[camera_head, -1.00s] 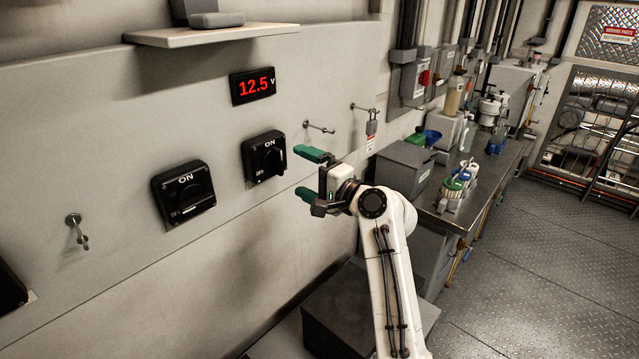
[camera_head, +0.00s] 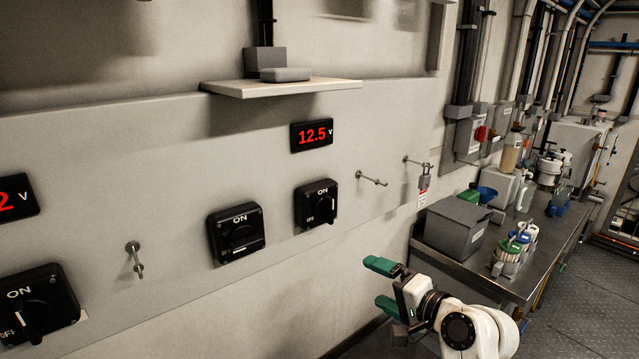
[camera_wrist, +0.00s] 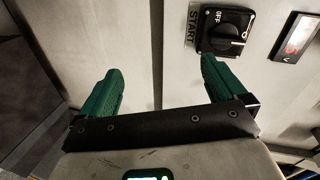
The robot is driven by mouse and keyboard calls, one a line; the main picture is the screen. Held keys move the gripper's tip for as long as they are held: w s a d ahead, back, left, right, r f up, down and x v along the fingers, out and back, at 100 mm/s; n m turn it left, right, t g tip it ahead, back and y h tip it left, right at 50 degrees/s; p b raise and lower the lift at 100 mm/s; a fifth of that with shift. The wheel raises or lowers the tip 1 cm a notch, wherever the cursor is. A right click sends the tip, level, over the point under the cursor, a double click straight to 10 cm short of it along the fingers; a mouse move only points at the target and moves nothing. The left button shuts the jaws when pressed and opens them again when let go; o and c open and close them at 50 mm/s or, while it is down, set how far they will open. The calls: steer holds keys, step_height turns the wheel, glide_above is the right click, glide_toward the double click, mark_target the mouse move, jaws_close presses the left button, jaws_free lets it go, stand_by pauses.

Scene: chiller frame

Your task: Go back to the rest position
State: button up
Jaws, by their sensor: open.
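My gripper (camera_head: 381,286) is at the lower right of the head view, in front of the wall panel (camera_head: 110,140). Its two green fingers are spread apart with nothing between them. In the wrist view, my gripper (camera_wrist: 157,85) also shows open and empty, with the bare panel beyond it. A black rotary switch (camera_head: 316,203) is on the panel up and left of the fingers, apart from them. A second black switch (camera_head: 236,234) is further left. In the wrist view, a black switch (camera_wrist: 225,30) marked OFF and START is beyond the right finger.
A display reading 12.5 V (camera_head: 312,135) hangs below a small shelf (camera_head: 280,87). Pegs stick out from the panel, one with a padlock (camera_head: 424,177). A metal bench (camera_head: 535,270) with a grey box (camera_head: 449,231) and bottles stands at right. Floor beyond is clear.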

steer(key=s+d+f+n+g+h, duration=0.3)
steer(key=s+d+f+g, duration=0.1)
steer(key=s+f, duration=0.95)
steer(key=s+d+f+n+g+h, duration=0.2)
steer(key=s+f, duration=0.2)
steer(key=s, duration=0.5)
steer(key=s+d+f+n+g+h, duration=0.1)
steer(key=s+f, duration=0.4)
steer(key=s, duration=0.5)
steer(key=shift+d+n+g+h, duration=0.4)
steer(key=shift+d+n+g, duration=0.1)
steer(key=shift+d+g, duration=0.6)
steer(key=s+g, duration=0.1)
steer(key=s, duration=0.2)
steer(key=s+d+n+h, duration=0.1)
steer(key=s, duration=0.3)
steer(key=s+d+g, duration=0.1)
steer(key=s, duration=0.3)
steer(key=shift+d+f+n+g+h, duration=0.1)
steer(key=shift+f+n+g+h, duration=0.2)
steer(key=shift+f, duration=0.05)
steer(key=shift+c, duration=0.3)
